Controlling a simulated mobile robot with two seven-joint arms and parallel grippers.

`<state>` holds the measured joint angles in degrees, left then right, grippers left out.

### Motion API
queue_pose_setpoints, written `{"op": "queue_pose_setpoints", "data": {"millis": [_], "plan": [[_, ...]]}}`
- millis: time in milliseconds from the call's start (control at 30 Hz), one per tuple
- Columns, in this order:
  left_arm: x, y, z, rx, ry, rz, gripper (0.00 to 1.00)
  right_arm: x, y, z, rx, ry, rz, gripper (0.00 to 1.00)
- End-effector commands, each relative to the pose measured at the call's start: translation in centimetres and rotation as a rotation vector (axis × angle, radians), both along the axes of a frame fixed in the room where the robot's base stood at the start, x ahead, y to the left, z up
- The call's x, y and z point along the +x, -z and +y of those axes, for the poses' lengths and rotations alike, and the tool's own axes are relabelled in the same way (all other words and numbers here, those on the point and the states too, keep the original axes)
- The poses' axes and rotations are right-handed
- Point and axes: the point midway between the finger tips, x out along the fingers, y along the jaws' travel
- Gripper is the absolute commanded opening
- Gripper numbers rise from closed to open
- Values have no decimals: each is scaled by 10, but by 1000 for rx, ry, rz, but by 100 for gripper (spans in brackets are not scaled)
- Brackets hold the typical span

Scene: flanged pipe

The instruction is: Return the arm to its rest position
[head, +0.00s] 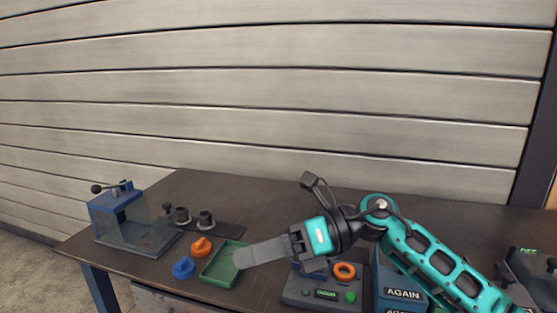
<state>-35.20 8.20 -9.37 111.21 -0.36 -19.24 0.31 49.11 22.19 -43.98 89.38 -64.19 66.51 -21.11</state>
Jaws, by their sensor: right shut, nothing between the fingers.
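My right arm reaches in from the lower right of the head view, teal and black. My right gripper (240,258) points left, and its fingers are shut with nothing held. The fingers overlap the right part of the green tray (217,279) in the picture; whether they touch it I cannot tell. The bare floor of the tray shows to the left of the fingers. My left gripper is not in view.
A blue-framed clear box (135,226) stands at the table's left. Two dark flanged pieces (205,221), an orange knob (201,247) and a blue knob (184,268) lie nearby. A grey device (325,293) with an orange ring (344,271) and an "AGAIN" block (403,294) stand under my arm.

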Motion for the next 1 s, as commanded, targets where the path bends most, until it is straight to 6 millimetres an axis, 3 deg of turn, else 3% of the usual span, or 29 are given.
{"op": "queue_pose_setpoints", "data": {"millis": [167,267,367,533,667,800,900,1000], "plan": [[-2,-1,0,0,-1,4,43,-2,0,4,354,181,394,0],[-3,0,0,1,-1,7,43,7,7,-9,528,305,627,0],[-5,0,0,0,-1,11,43,18,27,-31,684,445,869,0],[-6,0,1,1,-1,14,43,28,89,-81,912,709,1295,0],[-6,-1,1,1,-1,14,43,14,156,-124,1057,934,1625,0],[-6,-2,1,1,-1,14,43,-27,236,-166,1183,1191,1964,0],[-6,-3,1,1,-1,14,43,-66,282,-188,1244,1352,2165,0],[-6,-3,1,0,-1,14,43,-100,312,-202,1282,1475,2306,0]]}}
